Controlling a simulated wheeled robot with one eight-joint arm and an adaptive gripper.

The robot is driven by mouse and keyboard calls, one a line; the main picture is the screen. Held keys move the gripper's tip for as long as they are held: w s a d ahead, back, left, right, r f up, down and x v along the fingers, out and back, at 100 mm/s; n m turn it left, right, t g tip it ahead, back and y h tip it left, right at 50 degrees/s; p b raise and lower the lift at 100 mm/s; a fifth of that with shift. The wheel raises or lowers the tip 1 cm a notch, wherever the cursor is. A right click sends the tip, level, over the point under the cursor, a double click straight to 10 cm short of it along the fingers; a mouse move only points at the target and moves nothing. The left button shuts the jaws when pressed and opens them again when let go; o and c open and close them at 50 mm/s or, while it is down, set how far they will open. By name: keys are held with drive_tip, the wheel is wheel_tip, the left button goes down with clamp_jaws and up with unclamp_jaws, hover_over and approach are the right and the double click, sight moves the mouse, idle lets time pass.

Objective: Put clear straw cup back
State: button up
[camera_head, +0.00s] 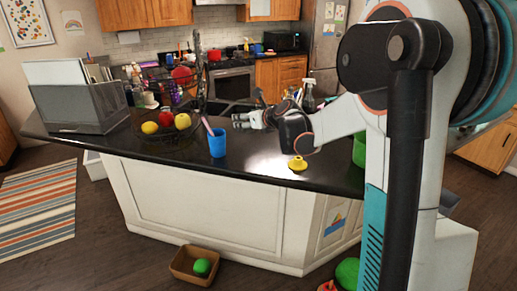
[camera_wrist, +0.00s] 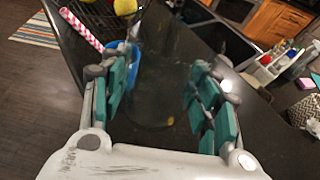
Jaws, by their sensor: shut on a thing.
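A clear, see-through cup (camera_wrist: 155,90) shows faintly between the green-padded fingers of my gripper (camera_wrist: 160,95) in the wrist view. The fingers are on both sides of it and are shut on it. In the head view my gripper (camera_head: 241,121) is over the dark island counter, and the clear cup cannot be made out there. A blue cup (camera_head: 217,144) with a pink straw (camera_head: 207,126) stands on the counter left of my gripper.
A wire fruit basket (camera_head: 150,128) stands left of the blue cup. A grey file box (camera_head: 82,103) is at the counter's left end. A small yellow object (camera_head: 297,163) lies near the front edge. A spray bottle (camera_head: 309,97) stands behind my arm. The counter's front middle is mostly clear.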

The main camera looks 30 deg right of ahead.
drive_tip(key=w+d+r+h+p, duration=0.1)
drive_tip(key=w+d+r, duration=0.2)
drive_tip(key=d+r, duration=0.3)
drive_tip(key=shift+m, duration=0.4)
wheel_tip(320, 180, down, 20)
drive_tip(key=b, duration=0.3)
drive_tip(key=shift+d+r, duration=0.15)
drive_tip(key=shift+b, duration=0.3)
drive_tip(key=o, duration=1.2)
